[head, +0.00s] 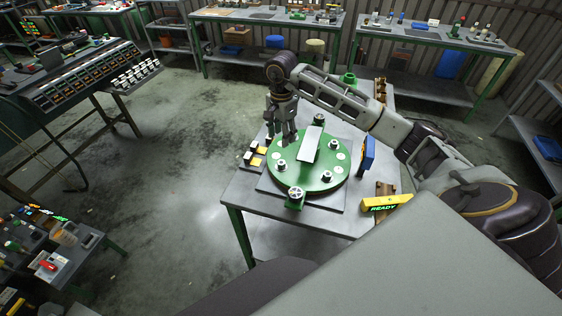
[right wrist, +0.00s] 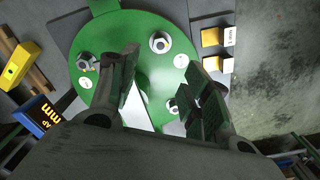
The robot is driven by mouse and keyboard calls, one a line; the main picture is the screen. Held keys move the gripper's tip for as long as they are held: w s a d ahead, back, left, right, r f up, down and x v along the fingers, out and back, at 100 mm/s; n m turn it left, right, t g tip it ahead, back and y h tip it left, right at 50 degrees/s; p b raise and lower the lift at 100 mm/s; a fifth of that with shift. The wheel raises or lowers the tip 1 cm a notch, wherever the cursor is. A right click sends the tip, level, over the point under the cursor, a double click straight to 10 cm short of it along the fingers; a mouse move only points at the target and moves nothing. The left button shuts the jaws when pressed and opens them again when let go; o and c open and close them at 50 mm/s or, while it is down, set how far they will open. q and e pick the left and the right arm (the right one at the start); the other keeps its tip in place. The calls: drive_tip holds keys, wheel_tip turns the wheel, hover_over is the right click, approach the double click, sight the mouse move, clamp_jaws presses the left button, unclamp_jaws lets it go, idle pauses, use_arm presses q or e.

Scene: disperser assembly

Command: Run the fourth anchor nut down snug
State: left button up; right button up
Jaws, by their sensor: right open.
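A round green plate (head: 310,183) lies on the workbench with several grey nuts around its rim. Nuts show at the left (head: 282,167), front right (head: 326,176) and back right (head: 334,145). I cannot tell which is the fourth anchor nut. A pale flat bar (head: 310,142) stands near the plate's middle. My right gripper (head: 281,138) is open over the plate's back left, fingers pointing down. In the right wrist view its two fingers (right wrist: 170,72) are spread with nothing gripped between them; a nut (right wrist: 159,42) lies beyond them, and another by the right finger is partly hidden. My left gripper is out of view.
A blue gauge block (head: 368,155) stands right of the plate and a yellow READY sign (head: 386,203) at the bench's right front. Small yellow, white and dark blocks (head: 255,155) sit at the left edge. A green handle-like part (head: 296,204) juts from the plate's front.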

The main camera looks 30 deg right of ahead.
sight(281, 163)
drive_tip(key=shift+f, duration=0.1)
drive_tip(key=shift+f+p, duration=1.2)
drive_tip(key=shift+f, duration=5.65)
drive_tip(key=c, duration=1)
